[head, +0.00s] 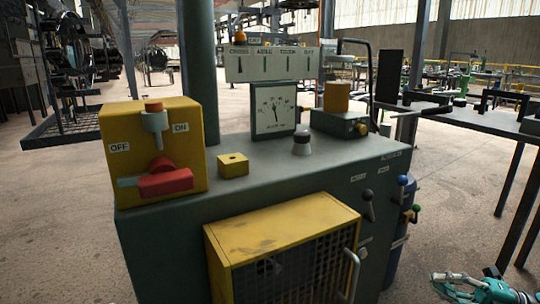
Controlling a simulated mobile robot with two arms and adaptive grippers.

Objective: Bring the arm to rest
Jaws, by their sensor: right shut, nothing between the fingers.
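My right gripper (446,283) shows in the bottom right corner of the head view, teal and grey. It is shut and empty, low over the floor to the right of the green machine cabinet (165,238). It appears apart from the cabinet and touches nothing that I can see. Part of it is cut off by the picture's lower edge. My left gripper is not in view.
A dark table (470,118) stands at the right. Concrete floor (455,220) lies open between.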

